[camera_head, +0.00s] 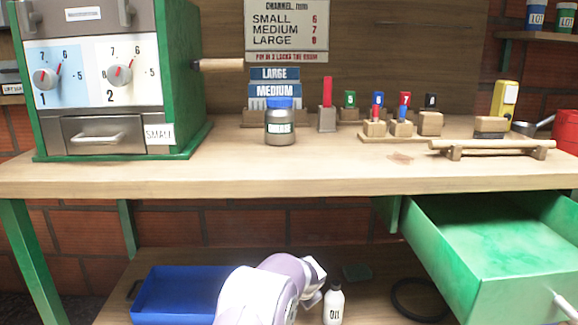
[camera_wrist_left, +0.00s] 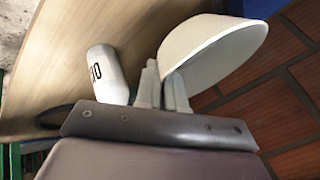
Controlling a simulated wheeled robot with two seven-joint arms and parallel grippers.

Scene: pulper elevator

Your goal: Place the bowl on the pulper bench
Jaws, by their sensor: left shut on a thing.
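A white bowl (camera_wrist_left: 215,48) shows tilted in the left wrist view. My left gripper (camera_wrist_left: 162,78) is shut on its rim, with the bowl to the right of the fingers. In the head view my left arm comes in low at the bottom centre, at the lower shelf, below the bench top; I cannot clearly make out the bowl there. The pulper bench (camera_head: 330,178) has a wooden top on green legs. The green pulper (camera_head: 190,80) with two dials and a small drawer stands on its left part. My right gripper is not in view.
A white oil bottle (camera_head: 334,305) stands close to my left gripper, also in the wrist view (camera_wrist_left: 106,75). A blue tray (camera_head: 178,293) lies on the lower shelf (camera_head: 110,300). An open green drawer (camera_head: 490,285) juts out at right. A jar (camera_head: 280,124) and blocks stand on the bench; its front strip is clear.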

